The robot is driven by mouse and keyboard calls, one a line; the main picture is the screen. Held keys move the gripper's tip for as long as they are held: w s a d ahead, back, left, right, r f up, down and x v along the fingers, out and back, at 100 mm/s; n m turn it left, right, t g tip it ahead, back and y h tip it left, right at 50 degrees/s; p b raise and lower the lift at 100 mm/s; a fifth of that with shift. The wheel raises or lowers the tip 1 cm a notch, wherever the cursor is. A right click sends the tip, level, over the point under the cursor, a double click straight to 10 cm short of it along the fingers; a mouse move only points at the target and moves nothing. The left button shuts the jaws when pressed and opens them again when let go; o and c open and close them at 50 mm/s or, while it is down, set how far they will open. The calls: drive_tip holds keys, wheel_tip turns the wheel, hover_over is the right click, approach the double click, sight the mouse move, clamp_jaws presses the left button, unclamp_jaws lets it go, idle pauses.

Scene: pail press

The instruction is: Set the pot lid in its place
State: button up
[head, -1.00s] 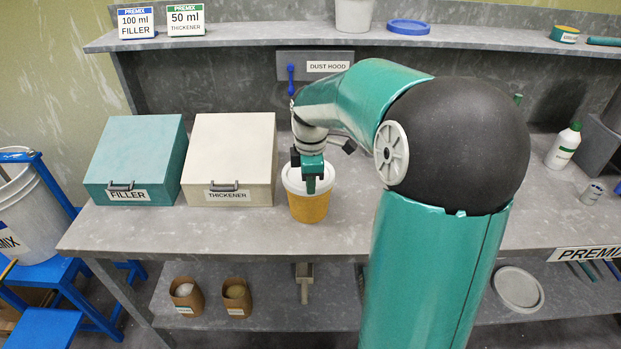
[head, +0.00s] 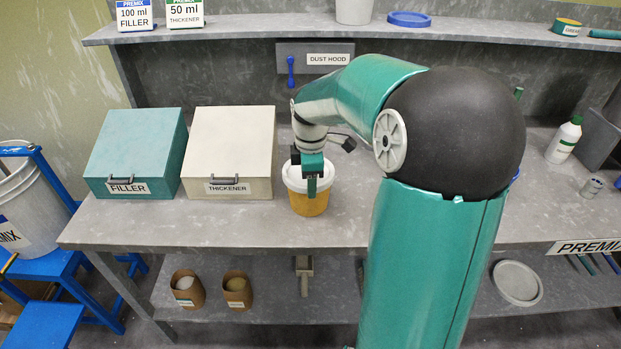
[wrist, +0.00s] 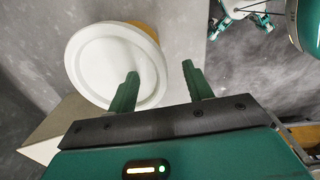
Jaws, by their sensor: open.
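A yellow pot (head: 308,205) stands upright on the workbench, right of the cream thickener box. A white round lid (head: 293,180) covers its top and looks level and seated. In the wrist view the lid (wrist: 105,65) fills the upper left, with a strip of the yellow pot (wrist: 147,29) beyond its edge. My gripper (head: 312,190) is at the lid's near side. In the wrist view my gripper (wrist: 160,68) is open with nothing between its fingers. The left finger overlaps the lid in the picture; I cannot tell whether it touches. The right finger is clear of the lid.
The teal filler box (head: 135,150) and cream thickener box (head: 230,150) stand left of the pot. A dust hood panel (head: 315,68) is behind. A pale round lid (head: 517,283) lies on the lower shelf, and a blue lid (head: 409,19) on the upper shelf. The front bench strip is clear.

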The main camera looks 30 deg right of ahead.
wheel_tip(320, 180, up, 8)
idle(1.0)
idle(0.5)
drive_tip(key=s+a+r+m+t, duration=0.1)
drive_tip(key=s+a+m+t, duration=0.4)
drive_tip(key=s+a+m, duration=0.7)
drive_tip(key=s+a, duration=0.6)
drive_tip(key=shift+s+r+m, duration=0.15)
drive_tip(key=shift+r+m, duration=0.15)
drive_tip(key=shift+r, duration=0.1)
